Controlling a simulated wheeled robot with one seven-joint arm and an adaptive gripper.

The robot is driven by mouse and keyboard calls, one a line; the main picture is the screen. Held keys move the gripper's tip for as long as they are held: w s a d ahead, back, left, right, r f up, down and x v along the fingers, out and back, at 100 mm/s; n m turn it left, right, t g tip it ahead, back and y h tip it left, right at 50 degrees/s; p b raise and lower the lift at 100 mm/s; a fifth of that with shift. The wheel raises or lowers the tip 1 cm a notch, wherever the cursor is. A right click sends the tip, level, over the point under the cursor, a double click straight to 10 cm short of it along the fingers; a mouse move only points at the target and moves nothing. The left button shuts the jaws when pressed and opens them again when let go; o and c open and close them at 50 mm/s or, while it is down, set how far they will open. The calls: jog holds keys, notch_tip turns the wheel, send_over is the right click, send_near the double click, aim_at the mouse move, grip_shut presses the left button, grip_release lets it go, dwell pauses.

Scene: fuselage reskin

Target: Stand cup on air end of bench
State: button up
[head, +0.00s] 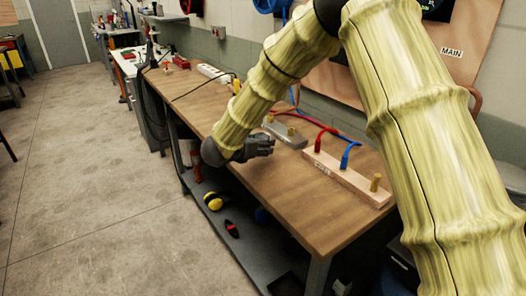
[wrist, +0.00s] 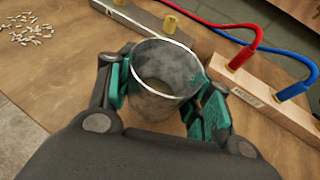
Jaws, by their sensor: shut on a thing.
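In the head view my gripper (head: 262,147) is over the middle of the wooden bench (head: 318,215), near the front edge. The cup cannot be made out there. I cannot tell whether the cup's base touches the bench. No readable label shows which end is the air end.
A pale wooden block (head: 345,179) with red and blue hoses lies right of my gripper, and a grey block (head: 286,133) lies behind it. Small pale pieces (wrist: 27,30) lie scattered at left in the wrist view. The bench's front right is clear. A white power strip (head: 212,73) lies farther left.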

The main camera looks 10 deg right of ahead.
jog(key=shift+w+d, duration=0.3)
jog(key=shift+w+d+f+p, duration=0.15)
jog(key=shift+f+p, duration=0.3)
jog(key=shift+f, duration=1.35)
jog(key=shift+f, duration=0.15)
jog(key=o, duration=1.1)
jog(key=shift+r, duration=0.25)
jog(key=b+v, duration=0.2)
jog(key=v, duration=1)
jog(key=shift+f, duration=0.25)
